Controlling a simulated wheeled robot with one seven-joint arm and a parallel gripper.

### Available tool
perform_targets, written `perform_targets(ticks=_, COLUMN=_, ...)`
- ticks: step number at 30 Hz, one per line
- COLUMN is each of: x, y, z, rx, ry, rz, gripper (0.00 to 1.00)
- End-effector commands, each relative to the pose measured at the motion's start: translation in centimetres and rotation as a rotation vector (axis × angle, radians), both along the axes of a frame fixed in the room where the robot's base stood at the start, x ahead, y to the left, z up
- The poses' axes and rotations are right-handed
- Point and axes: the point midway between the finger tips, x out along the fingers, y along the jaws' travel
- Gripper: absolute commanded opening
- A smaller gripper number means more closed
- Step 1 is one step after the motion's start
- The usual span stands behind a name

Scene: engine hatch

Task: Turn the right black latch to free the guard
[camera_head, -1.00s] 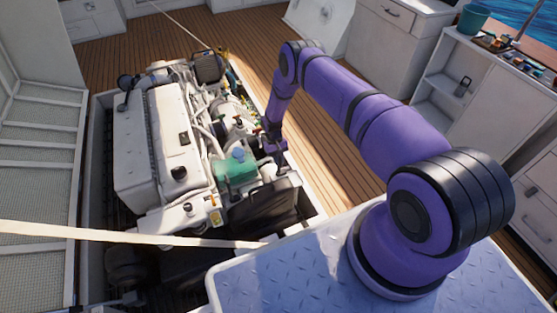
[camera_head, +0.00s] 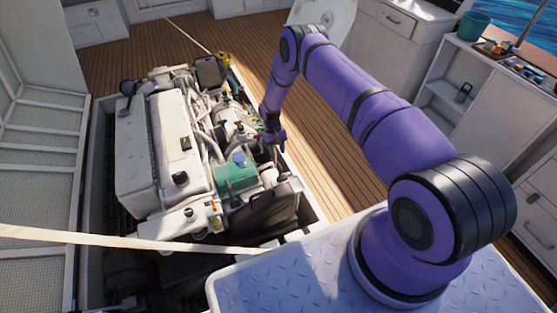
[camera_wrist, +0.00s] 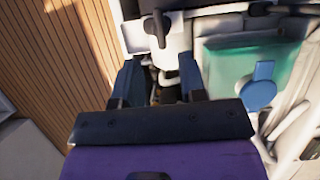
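A small black latch-like handle (camera_wrist: 157,27) on a pale mount shows at the top of the wrist view, beyond my fingertips. I cannot tell for sure that it is the right latch. My gripper (camera_wrist: 160,66) has its two dark blue fingers apart, with no object visibly held between them. The handle lies ahead of the gap and looks apart from both fingers. In the head view my gripper (camera_head: 271,138) hangs over the right side of the engine (camera_head: 150,140). The guard cannot be clearly picked out.
A green tank (camera_wrist: 238,68) with a blue cap (camera_wrist: 262,85) sits right of my gripper in the wrist view. Pale hoses run beside it. The open hatch has a raised rim (camera_head: 312,205). Wooden deck (camera_head: 325,165) lies clear to the right.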

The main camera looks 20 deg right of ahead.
Motion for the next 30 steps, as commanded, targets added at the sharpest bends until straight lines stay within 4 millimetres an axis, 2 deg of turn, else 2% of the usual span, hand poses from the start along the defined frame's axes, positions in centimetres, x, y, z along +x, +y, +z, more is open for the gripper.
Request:
perform_targets(ticks=3, x=0.7, y=0.0, z=1.6, rx=-0.001, ry=-0.001, rz=0.000, gripper=0.38)
perform_targets(ticks=9, x=1.2, y=0.0, z=2.9, rx=-0.001, ry=0.000, rz=0.001, gripper=0.38)
perform_targets(ticks=26, x=1.3, y=0.0, z=3.2, rx=-0.001, ry=-0.002, rz=0.001, gripper=0.38)
perform_targets(ticks=29, x=1.8, y=0.0, z=4.7, rx=-0.001, ry=-0.013, rz=0.002, gripper=0.38)
perform_targets(ticks=30, x=2.2, y=0.0, z=5.9, rx=-0.002, ry=-0.023, rz=0.003, gripper=0.38)
